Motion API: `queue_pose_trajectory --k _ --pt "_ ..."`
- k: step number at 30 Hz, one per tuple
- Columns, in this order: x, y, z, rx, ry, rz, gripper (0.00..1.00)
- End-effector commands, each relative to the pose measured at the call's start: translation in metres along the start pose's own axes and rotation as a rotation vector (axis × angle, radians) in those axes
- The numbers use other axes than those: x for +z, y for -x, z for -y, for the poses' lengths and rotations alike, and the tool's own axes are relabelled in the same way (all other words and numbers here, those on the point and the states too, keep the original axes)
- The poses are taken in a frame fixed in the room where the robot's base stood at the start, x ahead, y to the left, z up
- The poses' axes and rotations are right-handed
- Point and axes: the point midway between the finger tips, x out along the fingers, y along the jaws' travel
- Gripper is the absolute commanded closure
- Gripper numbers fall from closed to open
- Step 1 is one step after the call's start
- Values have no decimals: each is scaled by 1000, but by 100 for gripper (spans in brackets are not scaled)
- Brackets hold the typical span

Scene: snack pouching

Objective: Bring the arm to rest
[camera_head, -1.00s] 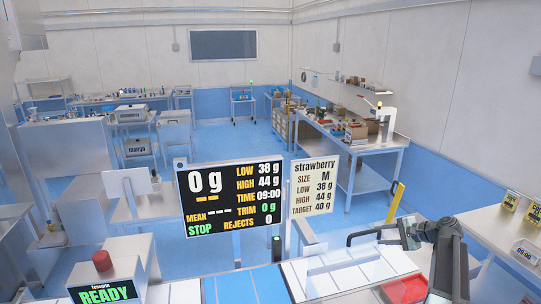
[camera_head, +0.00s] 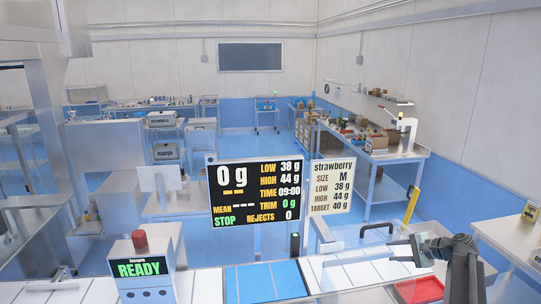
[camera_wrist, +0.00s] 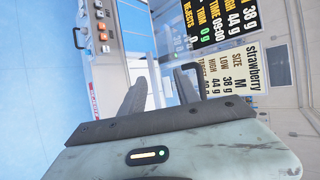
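My arm stands folded at the lower right of the head view, and my gripper (camera_head: 388,246) points left above the white worktop (camera_head: 350,275). In the wrist view the two dark fingers of my gripper (camera_wrist: 160,88) stand apart, with nothing between them. The grey gripper body fills the bottom of that view. No held object shows in either view.
A black weight display (camera_head: 255,195) reading 0 g and a strawberry sign (camera_head: 333,187) stand behind the worktop. A READY box with a red lamp (camera_head: 140,268) is at left. A red tray (camera_head: 418,290) lies beside my arm. Blue floor (camera_head: 240,143) is open beyond.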

Motion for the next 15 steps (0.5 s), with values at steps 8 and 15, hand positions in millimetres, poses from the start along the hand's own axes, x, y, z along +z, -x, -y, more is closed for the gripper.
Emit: queue_pose_trajectory --k 8,15 --pt "46 -79 -18 27 57 78 62" --pt "125 -173 -72 138 168 159 62"
